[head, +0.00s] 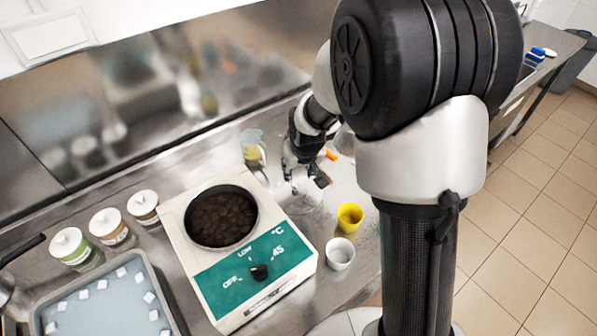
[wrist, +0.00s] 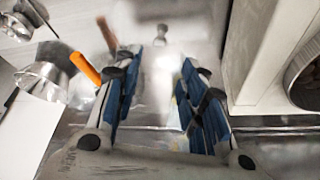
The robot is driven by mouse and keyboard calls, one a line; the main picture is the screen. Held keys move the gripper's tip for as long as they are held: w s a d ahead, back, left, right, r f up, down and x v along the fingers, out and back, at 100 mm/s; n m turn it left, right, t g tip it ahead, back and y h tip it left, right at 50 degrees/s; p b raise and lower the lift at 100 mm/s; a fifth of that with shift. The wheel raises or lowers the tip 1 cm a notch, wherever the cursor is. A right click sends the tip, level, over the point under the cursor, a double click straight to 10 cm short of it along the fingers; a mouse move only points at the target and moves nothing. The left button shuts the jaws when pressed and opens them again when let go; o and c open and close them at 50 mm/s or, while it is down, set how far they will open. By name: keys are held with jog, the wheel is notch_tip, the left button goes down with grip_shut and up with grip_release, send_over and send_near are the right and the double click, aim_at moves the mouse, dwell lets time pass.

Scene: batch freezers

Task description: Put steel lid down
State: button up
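A shiny steel lid (head: 308,194) appears to lie on the steel counter just right of the white heating unit (head: 180,232). Its surface blends into the counter's reflections. In the wrist view a small pale knob (wrist: 162,33) shows just beyond my fingertips, with a blurred bright surface around it. My gripper (head: 305,175) points down over this spot. In the wrist view my gripper (wrist: 174,58) has its blue-padded fingers apart, with nothing clearly clamped between them. Whether the fingertips touch the knob cannot be told.
A dark-filled pan (head: 221,216) sits in the heating unit. An orange-handled tool (wrist: 85,68) and a steel bowl (wrist: 38,82) are close to my gripper. A yellow cup (head: 349,216) and a white cup (head: 340,254) stand nearby. Lidded jars (head: 108,224) and a tray (head: 48,302) are left.

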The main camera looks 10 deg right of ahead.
jog(key=s+r, duration=1.7)
jog(key=s, duration=0.2)
jog(key=s+r, duration=0.1)
jog(key=s, duration=0.9)
jog(key=shift+r, duration=0.15)
jog(key=shift+d, duration=0.1)
jog(key=shift+c, duration=0.4)
